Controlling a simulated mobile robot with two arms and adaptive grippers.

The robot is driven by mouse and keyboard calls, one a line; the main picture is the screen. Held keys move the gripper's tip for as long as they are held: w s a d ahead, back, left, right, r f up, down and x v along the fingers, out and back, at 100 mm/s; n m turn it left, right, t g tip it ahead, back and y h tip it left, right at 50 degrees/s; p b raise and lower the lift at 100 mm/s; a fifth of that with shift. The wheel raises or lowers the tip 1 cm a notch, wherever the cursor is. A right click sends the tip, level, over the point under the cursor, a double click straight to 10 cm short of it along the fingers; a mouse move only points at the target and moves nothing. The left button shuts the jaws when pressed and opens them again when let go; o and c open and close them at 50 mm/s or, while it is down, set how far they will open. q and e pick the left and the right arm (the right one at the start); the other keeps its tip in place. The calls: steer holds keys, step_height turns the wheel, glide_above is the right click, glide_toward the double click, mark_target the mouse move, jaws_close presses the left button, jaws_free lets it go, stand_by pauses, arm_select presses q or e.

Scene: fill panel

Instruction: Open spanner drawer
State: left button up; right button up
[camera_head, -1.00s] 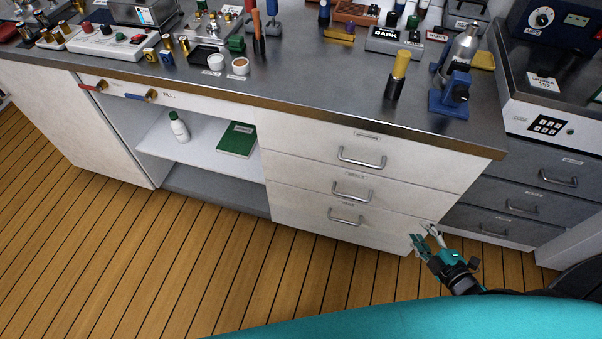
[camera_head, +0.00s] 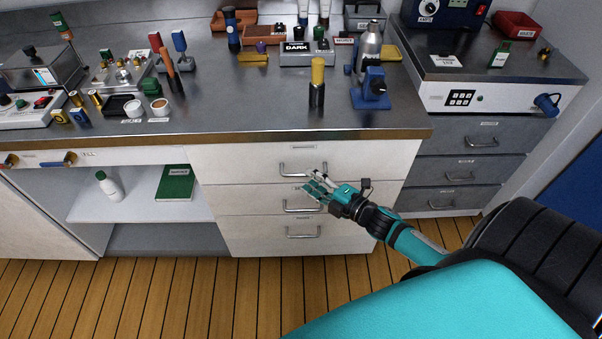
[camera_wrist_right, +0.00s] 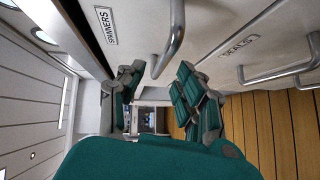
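The spanner drawer (camera_head: 230,165) is the top white drawer under the bench and is shut. Its label (camera_wrist_right: 107,26) reads SPANNERS in the right wrist view. Its metal bar handle (camera_head: 290,173) also shows in the right wrist view (camera_wrist_right: 172,42). My right gripper (camera_head: 316,184) is in front of the drawers, near the right part of that handle. In the right wrist view the gripper (camera_wrist_right: 157,88) is open, with the handle's lower end lined up with the gap between its fingers. I cannot tell whether they touch. My left gripper is not in view.
Below are the SEALS drawer (camera_head: 240,203), its handle (camera_wrist_right: 285,75) close to my fingers, and a bottom drawer (camera_head: 250,237), both shut. Grey drawers (camera_head: 460,168) stand to the right. The bench top (camera_head: 240,110) carries bottles and tools. The wooden floor in front is clear.

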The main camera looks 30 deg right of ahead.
mark_target(303, 175)
steer(key=shift+x, duration=2.3)
jaws_close()
